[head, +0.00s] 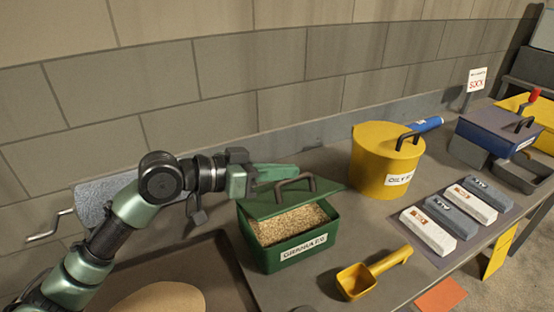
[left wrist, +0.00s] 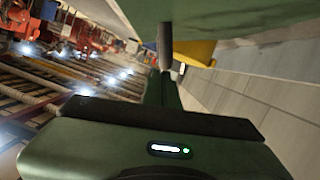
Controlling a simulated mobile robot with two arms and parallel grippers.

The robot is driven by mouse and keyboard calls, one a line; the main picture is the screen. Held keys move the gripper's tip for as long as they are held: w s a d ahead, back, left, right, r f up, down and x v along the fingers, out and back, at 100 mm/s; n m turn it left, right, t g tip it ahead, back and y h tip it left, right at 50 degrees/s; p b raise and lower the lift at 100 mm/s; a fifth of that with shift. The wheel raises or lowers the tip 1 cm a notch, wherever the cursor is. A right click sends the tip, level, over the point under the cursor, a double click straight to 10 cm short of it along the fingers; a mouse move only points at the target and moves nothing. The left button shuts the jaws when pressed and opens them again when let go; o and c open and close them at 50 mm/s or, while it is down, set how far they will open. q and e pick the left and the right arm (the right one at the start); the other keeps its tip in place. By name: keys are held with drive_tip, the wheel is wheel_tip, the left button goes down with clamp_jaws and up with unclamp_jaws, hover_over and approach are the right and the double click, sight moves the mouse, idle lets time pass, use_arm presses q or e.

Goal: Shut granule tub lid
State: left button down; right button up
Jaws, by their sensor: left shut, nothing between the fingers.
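The green granule tub (head: 290,258) stands on the bench with a white label on its front and is full of tan granules. Its green lid (head: 328,189) with a dark bar handle (head: 295,184) is partly raised at the back of the tub, leaving the granules exposed in front. My left gripper (head: 281,173) is shut and empty, at the lid's left rear side by the handle. I cannot tell whether it touches the lid. My right gripper is not in view.
A yellow scoop (head: 370,275) lies in front right of the tub. A yellow oil bin (head: 385,155) stands behind right, a blue cylinder (head: 425,124) beside it. A dark tray (head: 190,262) is at the left. A block wall runs behind.

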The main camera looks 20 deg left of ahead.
use_arm(q)
drive_tip(key=shift+s+d+f, duration=0.35)
drive_tip(key=shift+f, duration=0.2)
drive_tip(key=shift+s+d+f, duration=0.3)
drive_tip(key=shift+d+f, duration=0.05)
drive_tip(key=shift+f, duration=0.15)
drive_tip(key=shift+r, duration=0.1)
